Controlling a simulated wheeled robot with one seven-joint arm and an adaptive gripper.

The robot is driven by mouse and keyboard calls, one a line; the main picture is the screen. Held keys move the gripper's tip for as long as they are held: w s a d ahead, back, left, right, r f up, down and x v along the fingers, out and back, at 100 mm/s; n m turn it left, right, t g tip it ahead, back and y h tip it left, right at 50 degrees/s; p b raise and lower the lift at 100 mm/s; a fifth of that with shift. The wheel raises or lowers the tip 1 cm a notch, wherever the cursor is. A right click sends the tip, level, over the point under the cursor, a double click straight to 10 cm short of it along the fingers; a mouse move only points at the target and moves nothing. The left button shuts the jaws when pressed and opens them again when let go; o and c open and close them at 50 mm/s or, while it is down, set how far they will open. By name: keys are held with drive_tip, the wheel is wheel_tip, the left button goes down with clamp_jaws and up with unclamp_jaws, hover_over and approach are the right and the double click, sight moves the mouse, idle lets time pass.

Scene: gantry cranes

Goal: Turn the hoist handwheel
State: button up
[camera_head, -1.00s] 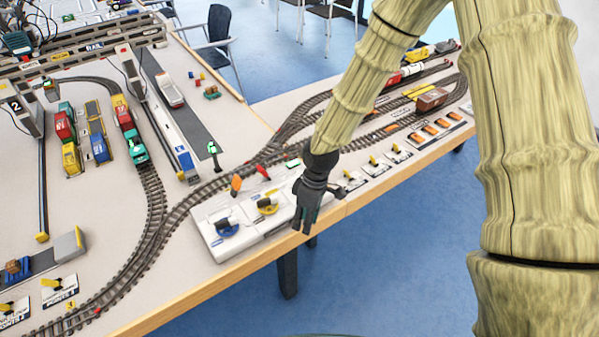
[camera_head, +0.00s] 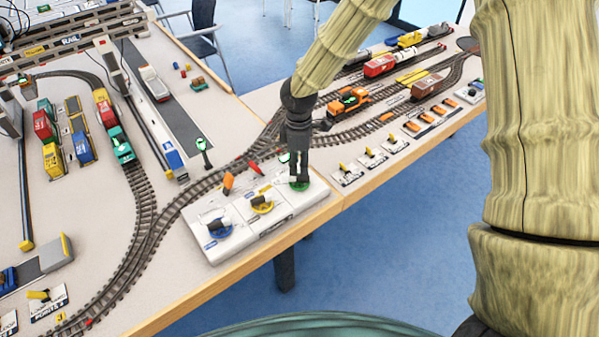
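A white control box (camera_head: 272,226) at the table's front edge carries three small handwheels: a blue one (camera_head: 217,231) at left, a yellow one (camera_head: 262,206) in the middle and a green one (camera_head: 300,186) at right. Each of the blue and yellow wheels has a dark and white handle. I cannot read which label names the hoist. My gripper (camera_head: 296,174) points down at the green wheel, with its fingertips at or just above it. The fingers hide most of that wheel, and I cannot tell if they touch or grip its handle.
Orange (camera_head: 228,184) and red (camera_head: 256,168) levers stand just behind the box. A green signal post (camera_head: 203,150) stands beyond the track. Yellow-handled switches (camera_head: 372,155) line the front edge to the right. An orange locomotive (camera_head: 347,101) is on the track behind my gripper.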

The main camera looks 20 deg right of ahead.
sight(299, 175)
drive_tip(key=shift+s+f+p, duration=0.1)
drive_tip(key=shift+f+p, duration=0.2)
drive_tip(key=shift+f, duration=2.15)
drive_tip(key=shift+c, duration=0.4)
clamp_jaws()
